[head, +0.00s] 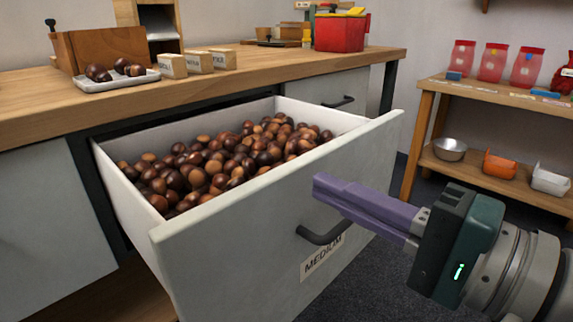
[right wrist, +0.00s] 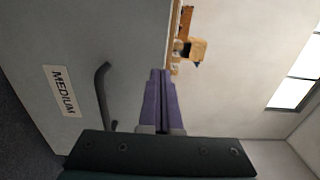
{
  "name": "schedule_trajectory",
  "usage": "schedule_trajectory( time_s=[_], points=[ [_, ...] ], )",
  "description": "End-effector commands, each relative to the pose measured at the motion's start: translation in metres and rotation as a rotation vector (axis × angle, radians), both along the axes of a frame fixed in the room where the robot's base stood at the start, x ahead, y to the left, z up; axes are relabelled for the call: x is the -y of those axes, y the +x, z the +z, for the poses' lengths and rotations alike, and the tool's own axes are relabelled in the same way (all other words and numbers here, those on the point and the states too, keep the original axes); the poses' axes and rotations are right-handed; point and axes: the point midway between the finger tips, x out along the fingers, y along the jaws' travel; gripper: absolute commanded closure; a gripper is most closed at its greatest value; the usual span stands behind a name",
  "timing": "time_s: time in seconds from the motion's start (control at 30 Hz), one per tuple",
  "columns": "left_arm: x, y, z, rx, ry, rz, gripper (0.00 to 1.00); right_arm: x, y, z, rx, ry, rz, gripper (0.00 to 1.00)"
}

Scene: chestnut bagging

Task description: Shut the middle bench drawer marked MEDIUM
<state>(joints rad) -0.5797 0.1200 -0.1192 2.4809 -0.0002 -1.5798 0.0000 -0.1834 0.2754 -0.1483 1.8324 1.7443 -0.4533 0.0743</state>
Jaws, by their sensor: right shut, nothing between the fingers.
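The middle bench drawer (head: 250,220) is pulled well out of the bench and is full of chestnuts (head: 220,160). Its pale front carries a black bar handle (head: 320,236) and a label reading MEDIUM (head: 321,258). The label also shows in the right wrist view (right wrist: 62,91), with the handle (right wrist: 103,95) beside it. My right gripper (head: 318,187), with purple fingers, is shut and empty. Its fingertips are close to the drawer front, above the handle. I cannot tell whether they touch it. My left gripper is not in view.
The wooden bench top (head: 270,70) holds a tray (head: 118,82) of chestnuts, small labelled blocks (head: 198,61) and a red box (head: 341,32). A shelf unit (head: 500,100) with bags and bowls stands at the right. Dark floor lies between it and the drawer.

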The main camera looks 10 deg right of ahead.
Motion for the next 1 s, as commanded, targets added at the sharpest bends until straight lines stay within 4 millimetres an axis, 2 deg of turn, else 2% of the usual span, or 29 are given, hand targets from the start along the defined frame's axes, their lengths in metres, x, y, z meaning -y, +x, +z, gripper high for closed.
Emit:
schedule_trajectory(
  time_s=[0.2,0.77,0.87,1.0],
  points=[
    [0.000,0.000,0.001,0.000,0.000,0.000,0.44,-0.012,0.016,0.000,0.000,0.000,0.000,1.00],
    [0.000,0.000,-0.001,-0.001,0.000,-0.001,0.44,-0.019,0.024,0.000,0.002,0.000,0.002,1.00],
    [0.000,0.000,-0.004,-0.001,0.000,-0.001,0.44,-0.028,0.035,0.000,0.004,0.002,0.002,1.00],
    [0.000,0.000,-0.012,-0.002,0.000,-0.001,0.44,-0.048,0.060,-0.001,0.005,0.001,0.002,1.00]
  ],
)
